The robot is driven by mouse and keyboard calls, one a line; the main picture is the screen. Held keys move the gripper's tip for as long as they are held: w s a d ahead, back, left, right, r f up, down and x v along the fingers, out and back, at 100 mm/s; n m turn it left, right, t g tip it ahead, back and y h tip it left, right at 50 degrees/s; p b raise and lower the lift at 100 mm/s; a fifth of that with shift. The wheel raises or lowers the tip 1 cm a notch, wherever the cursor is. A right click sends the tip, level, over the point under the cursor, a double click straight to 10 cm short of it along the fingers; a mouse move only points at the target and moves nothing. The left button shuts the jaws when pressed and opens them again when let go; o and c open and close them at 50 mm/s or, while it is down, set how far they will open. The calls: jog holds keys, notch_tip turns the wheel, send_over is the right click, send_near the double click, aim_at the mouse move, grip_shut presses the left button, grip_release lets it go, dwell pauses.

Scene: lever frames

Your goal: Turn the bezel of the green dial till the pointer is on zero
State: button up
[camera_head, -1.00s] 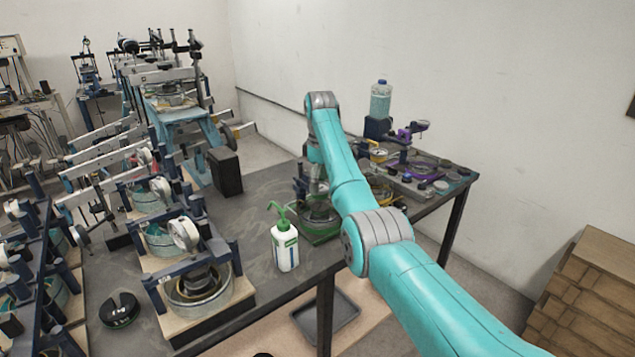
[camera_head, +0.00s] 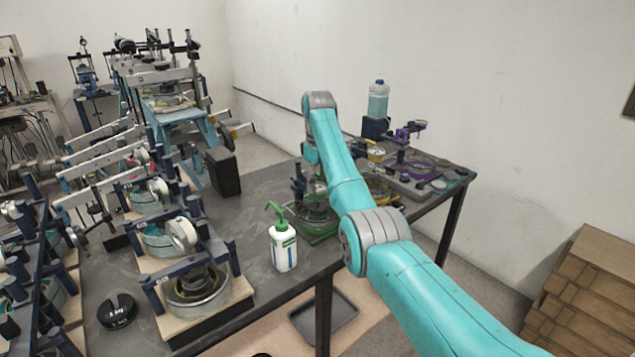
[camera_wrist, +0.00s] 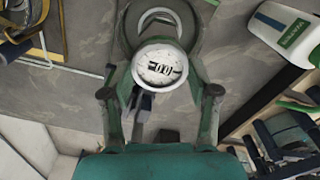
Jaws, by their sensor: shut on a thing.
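The dial (camera_wrist: 160,66) has a round pale face with dark marks in the middle of the wrist view. The marks are too small to tell exactly where the pointer stands. In the head view my arm covers the gripper and most of the green lever frame (camera_head: 318,226), whose base shows on the table; the dial is hidden there.
A white wash bottle with a green top (camera_head: 284,246) stands left of the green frame. Several navy lever frames (camera_head: 188,290) fill the left. A clear bottle (camera_head: 378,99) and purple equipment (camera_head: 405,132) stand behind my arm. A dark box (camera_head: 224,171) stands on the table (camera_head: 265,190).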

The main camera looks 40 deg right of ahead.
jog(key=o, duration=1.2)
jog(key=shift+c, duration=0.2)
